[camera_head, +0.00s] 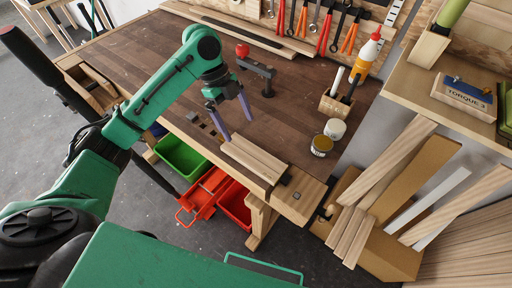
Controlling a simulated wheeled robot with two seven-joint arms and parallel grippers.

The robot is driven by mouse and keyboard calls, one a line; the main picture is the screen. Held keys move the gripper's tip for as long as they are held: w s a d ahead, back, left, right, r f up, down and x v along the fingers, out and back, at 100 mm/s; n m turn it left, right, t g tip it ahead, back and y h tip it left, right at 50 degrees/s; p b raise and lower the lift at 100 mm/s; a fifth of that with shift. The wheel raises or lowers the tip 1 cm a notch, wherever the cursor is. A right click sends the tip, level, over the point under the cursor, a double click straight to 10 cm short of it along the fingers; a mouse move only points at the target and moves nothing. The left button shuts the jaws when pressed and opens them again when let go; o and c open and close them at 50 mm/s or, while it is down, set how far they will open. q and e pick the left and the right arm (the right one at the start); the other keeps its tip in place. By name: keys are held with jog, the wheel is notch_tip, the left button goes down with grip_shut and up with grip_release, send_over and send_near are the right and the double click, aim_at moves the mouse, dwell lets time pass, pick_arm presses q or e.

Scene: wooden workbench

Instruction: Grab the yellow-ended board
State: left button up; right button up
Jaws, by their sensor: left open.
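My left gripper (236,128) is open, with two purple-grey fingers pointing down over the front part of the workbench. Nothing shows between the fingers. Light wooden pieces (255,158) lie at the bench's front edge, just below and to the right of the fingertips. Several long boards (378,183) lean in and around a cardboard box (396,254) at the right, well away from the gripper. I cannot make out a yellow end on any board. My right gripper is not in view.
The workbench (135,55) has a mostly clear brown top. A black clamp with a red knob (256,67), two cans (321,145) and a wooden holder with a glue bottle (360,58) stand on it. Green (182,157) and red bins (235,204) sit below its front edge.

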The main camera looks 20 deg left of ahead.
aim_at(252, 155)
pick_arm(q)
jog(key=s+f, duration=0.1)
jog(key=s+d+f, duration=0.1)
jog(key=f, duration=0.1)
jog(key=shift+s+d+p, duration=0.25)
jog(key=shift+d+p, duration=0.05)
jog(key=shift+p, duration=0.05)
jog(key=shift+w+d+f, duration=0.15)
jog(key=shift+w+f, duration=0.05)
jog(key=shift+f, duration=0.4)
jog(key=x, duration=0.1)
jog(key=p+x, duration=0.1)
jog(key=x, duration=0.2)
jog(key=shift+w+d+f+p, duration=0.3)
jog(key=shift+p, duration=0.1)
jog(key=shift+s+d+f, duration=0.15)
jog(key=shift+f, duration=0.15)
jog(key=shift+s, duration=0.1)
jog(key=c, duration=1.2)
jog(key=shift+o, duration=0.2)
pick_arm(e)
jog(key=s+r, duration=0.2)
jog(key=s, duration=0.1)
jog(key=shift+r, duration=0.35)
pick_arm(q)
jog(key=shift+r, duration=0.1)
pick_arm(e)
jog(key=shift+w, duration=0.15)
